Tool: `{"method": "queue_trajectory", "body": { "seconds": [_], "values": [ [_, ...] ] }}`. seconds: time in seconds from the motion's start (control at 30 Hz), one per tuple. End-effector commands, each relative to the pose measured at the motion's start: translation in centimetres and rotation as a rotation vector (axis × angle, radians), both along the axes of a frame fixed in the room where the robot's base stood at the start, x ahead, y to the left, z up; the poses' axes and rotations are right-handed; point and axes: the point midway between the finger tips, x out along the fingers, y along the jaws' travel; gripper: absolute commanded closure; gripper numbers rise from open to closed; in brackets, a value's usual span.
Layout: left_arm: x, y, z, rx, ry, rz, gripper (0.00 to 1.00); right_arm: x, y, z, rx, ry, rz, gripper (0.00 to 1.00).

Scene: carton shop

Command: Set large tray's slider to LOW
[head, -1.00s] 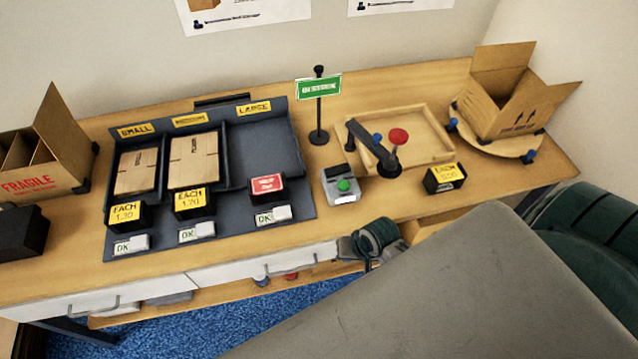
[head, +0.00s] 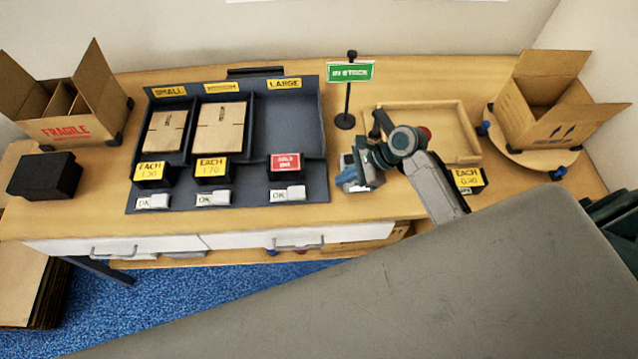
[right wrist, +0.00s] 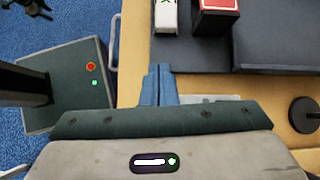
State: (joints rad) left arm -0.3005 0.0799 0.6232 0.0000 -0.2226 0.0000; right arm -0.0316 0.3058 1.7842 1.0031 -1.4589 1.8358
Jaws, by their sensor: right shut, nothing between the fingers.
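The large tray (head: 288,125) is the empty right-hand compartment of the dark rack, under a yellow LARGE label (head: 284,84). Its slider (head: 295,192) is a small whitish block at the rack's front edge, with OK showing at its left. In the right wrist view the slider (right wrist: 165,16) is at the top, beyond the fingers. My right gripper (head: 357,180) is to the right of the slider, apart from it, over the button box. Its blue fingers (right wrist: 157,85) are together and empty.
A red sold-out sign (head: 285,163) stands just behind the slider. The small and medium trays hold flat cartons, with OK sliders in front. The green sign's post (head: 348,100) rises behind my right gripper. A wooden tray (head: 455,135) and an open carton (head: 545,105) are at right.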

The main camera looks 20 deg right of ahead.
Motion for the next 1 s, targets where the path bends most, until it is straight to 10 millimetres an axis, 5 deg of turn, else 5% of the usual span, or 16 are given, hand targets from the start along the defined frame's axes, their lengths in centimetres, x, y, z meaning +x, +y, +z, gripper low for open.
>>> {"method": "queue_trajectory", "body": {
  "seconds": [0.6,1.0],
  "values": [
    [-0.1,0.0,0.2,0.000,0.000,0.000,0.64,1.0,0.2,0.9,0.063,0.069,-0.069,1.00],
    [0.0,0.0,1.5,0.000,0.000,0.000,0.64,2.2,4.5,-3.3,0.066,0.072,-0.070,1.00]
  ]
}}
